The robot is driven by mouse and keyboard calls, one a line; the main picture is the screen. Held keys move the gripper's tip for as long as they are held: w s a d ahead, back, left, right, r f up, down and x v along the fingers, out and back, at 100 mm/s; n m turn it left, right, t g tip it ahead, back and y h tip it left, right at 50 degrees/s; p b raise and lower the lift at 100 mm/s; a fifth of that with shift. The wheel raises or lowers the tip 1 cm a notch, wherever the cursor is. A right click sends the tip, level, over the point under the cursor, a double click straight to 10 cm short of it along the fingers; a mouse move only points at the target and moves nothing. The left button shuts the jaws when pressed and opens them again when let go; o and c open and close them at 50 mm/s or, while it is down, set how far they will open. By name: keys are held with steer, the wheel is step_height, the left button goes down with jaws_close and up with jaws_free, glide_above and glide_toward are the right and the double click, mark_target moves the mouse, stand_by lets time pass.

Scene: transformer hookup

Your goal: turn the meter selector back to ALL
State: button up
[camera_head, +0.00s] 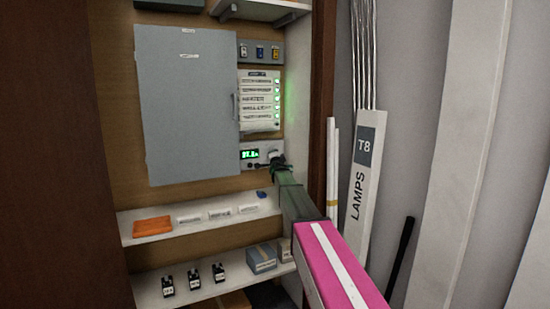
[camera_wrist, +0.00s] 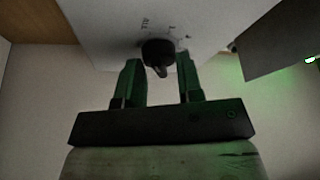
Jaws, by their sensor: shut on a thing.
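The meter (camera_head: 262,146) is a pale unit with a lit green display (camera_head: 250,154), low right of the grey cabinet; its digits are too small to read surely. Its selector is a dark round knob (camera_wrist: 158,54) on a pale face in the wrist view. A label that looks like ALL (camera_wrist: 146,22), upside down, and smaller marks lie around it. My gripper (camera_wrist: 159,66) has a green finger on each side of the knob and is shut on it. In the head view my gripper (camera_head: 278,163) reaches the meter's right end and hides part of it. I cannot tell which mark the knob points to.
A grey cabinet door (camera_head: 188,105) is left of the meter. A panel with green lights (camera_head: 260,100) sits above it. A shelf (camera_head: 150,223) with an orange item and labelled blocks runs below. A LAMPS box (camera_head: 365,165) stands to the right.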

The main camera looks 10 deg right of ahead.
steer(key=o, duration=0.7)
steer(key=shift+m+g, duration=0.3)
steer(key=shift+m, duration=0.5)
steer(key=s, duration=0.3)
steer(key=s+a, duration=0.1)
steer(key=s, duration=0.3)
steer(key=s+f, duration=0.1)
steer(key=s, duration=0.2)
steer(key=shift+s+a, duration=0.15)
steer(key=shift+s, duration=0.2)
steer(key=shift+a+r+y, duration=0.1)
steer(key=shift+a+y, duration=0.2)
steer(key=shift+a+f+n+g+y, duration=0.25)
steer(key=shift+a+n+g+y, duration=0.05)
steer(key=shift+a+y, duration=0.25)
